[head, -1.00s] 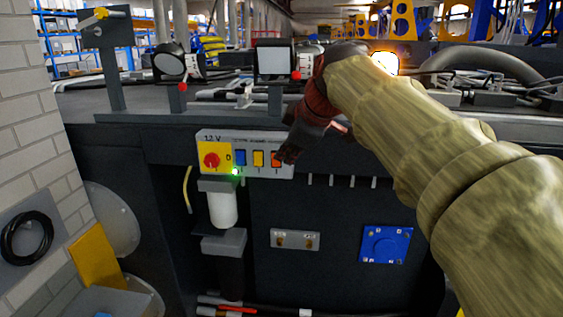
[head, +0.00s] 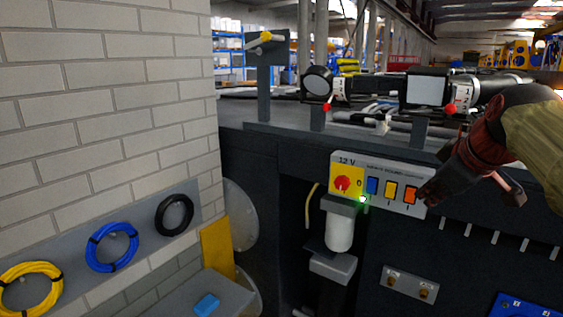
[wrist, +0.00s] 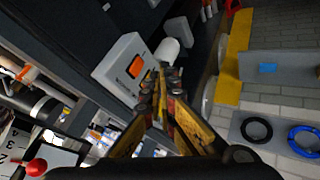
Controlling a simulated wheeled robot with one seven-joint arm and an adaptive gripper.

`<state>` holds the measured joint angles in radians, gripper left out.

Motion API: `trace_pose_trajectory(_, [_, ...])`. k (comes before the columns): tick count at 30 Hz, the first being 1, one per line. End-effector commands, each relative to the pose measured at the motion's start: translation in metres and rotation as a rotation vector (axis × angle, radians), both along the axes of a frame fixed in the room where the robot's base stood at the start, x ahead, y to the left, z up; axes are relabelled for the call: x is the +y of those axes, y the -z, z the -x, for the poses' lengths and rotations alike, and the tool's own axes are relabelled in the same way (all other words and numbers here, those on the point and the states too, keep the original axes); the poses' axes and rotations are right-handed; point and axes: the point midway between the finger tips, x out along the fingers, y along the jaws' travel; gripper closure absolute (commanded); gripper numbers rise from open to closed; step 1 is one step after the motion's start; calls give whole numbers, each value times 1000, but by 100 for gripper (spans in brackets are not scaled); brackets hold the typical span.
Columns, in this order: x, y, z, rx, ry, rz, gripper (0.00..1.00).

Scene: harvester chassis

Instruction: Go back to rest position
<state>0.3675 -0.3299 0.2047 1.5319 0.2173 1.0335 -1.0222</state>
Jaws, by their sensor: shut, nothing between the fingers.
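My gripper (head: 432,192) is at the right in the head view, beside the right end of the 12 V switch panel (head: 349,170). In the wrist view my gripper (wrist: 162,78) has its fingers together, with nothing seen between them. The panel carries a red rotary knob on yellow (head: 342,183) and blue, yellow and orange switches. The orange switch (head: 410,195) is nearest the fingers; it also shows in the wrist view (wrist: 135,67), just left of the fingertips. I cannot tell whether they touch the panel.
A brick wall (head: 110,90) stands at the left, with yellow, blue and black coils (head: 174,215) on a grey board. A white filter cup (head: 339,230) hangs below the panel. Valves with red knobs (head: 326,107) stand along the chassis top.

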Motion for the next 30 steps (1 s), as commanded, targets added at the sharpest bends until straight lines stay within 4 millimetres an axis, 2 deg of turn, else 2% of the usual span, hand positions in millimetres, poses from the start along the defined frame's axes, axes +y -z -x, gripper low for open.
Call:
trace_pose_trajectory(1, [-2, 18, 2, 23, 57, -48, 100])
trace_pose_trajectory(5, [-1, 64, 21, 71, 236, -178, 100])
trace_pose_trajectory(8, [12, 114, 48, 109, 375, -273, 100])
trace_pose_trajectory(15, [64, 247, 133, 187, 609, -419, 100])
trace_pose_trajectory(21, [103, 345, 199, 230, 625, -432, 100])
trace_pose_trajectory(24, [117, 379, 223, 239, 573, -411, 100])
trace_pose_trajectory(25, [121, 384, 227, 238, 560, -409, 100])
trace_pose_trajectory(30, [135, 389, 232, 210, 501, -411, 100])
